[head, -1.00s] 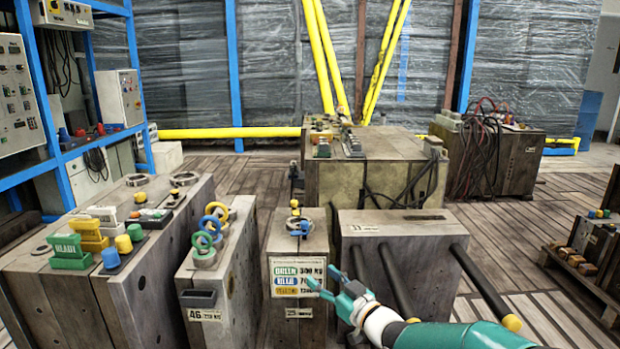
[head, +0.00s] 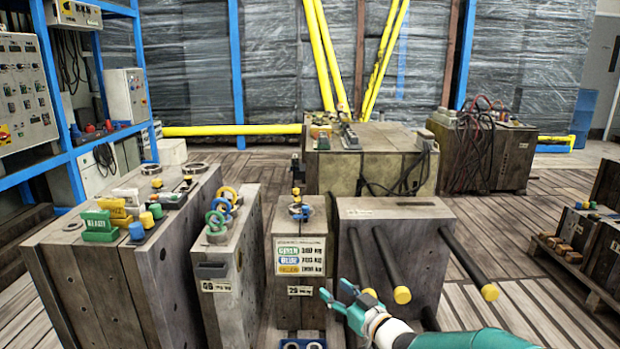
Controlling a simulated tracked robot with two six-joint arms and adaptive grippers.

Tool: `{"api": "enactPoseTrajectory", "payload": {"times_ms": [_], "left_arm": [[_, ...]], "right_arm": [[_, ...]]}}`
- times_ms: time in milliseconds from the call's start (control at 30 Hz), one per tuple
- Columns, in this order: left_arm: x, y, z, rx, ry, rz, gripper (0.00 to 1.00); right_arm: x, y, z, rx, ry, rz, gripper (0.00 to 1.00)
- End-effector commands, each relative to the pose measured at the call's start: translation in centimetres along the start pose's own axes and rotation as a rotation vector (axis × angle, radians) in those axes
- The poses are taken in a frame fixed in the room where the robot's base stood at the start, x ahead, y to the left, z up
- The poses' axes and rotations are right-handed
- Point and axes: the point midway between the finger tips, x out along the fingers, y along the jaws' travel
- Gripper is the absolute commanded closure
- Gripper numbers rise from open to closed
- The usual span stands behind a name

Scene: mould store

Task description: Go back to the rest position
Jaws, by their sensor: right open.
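My right gripper (head: 338,295) is teal with a white wrist and reaches in from the lower right. Its fingers are apart and nothing shows between them. It is in front of the mould block with the weight label (head: 300,256) and the block with black rods (head: 400,232), at their lower part. I cannot tell whether it touches either. My left gripper is not in the head view.
Mould blocks stand close in front, one with coloured rings (head: 218,222), one with green and yellow signs (head: 100,225). Black rods with yellow caps (head: 402,294) stick out near my arm. A pallet (head: 570,262) stands at right. Wooden floor (head: 520,200) is open between.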

Motion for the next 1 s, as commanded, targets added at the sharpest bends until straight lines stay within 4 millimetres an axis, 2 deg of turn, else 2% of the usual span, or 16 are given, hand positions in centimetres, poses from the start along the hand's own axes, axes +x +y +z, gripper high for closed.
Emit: {"api": "enactPoseTrajectory", "payload": {"times_ms": [267,367,467,500,567,600,700,800,1000], "left_arm": [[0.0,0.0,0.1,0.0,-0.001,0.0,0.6],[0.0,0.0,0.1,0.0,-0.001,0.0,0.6],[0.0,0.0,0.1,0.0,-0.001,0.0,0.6],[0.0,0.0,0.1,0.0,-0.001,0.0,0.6],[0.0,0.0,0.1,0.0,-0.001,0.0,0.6],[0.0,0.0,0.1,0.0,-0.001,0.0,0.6],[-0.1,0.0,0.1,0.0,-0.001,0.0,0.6],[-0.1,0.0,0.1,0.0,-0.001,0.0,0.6],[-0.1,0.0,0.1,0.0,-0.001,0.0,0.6]], "right_arm": [[-2.9,0.4,7.4,0.136,-0.138,0.05,0.47],[-4.7,0.1,11.3,0.209,-0.22,0.08,0.47],[-7.5,-0.8,16.2,0.306,-0.335,0.122,0.47],[-9.2,-1.4,18.7,0.355,-0.398,0.144,0.47],[-11.9,-2.7,22.1,0.427,-0.496,0.177,0.47],[-13.9,-3.7,24.3,0.476,-0.565,0.199,0.47],[-19.0,-6.6,28.7,0.585,-0.732,0.246,0.47],[-23.7,-9.6,31.6,0.672,-0.878,0.28,0.47],[-31.1,-14.9,34.1,0.787,-1.114,0.316,0.47]]}}
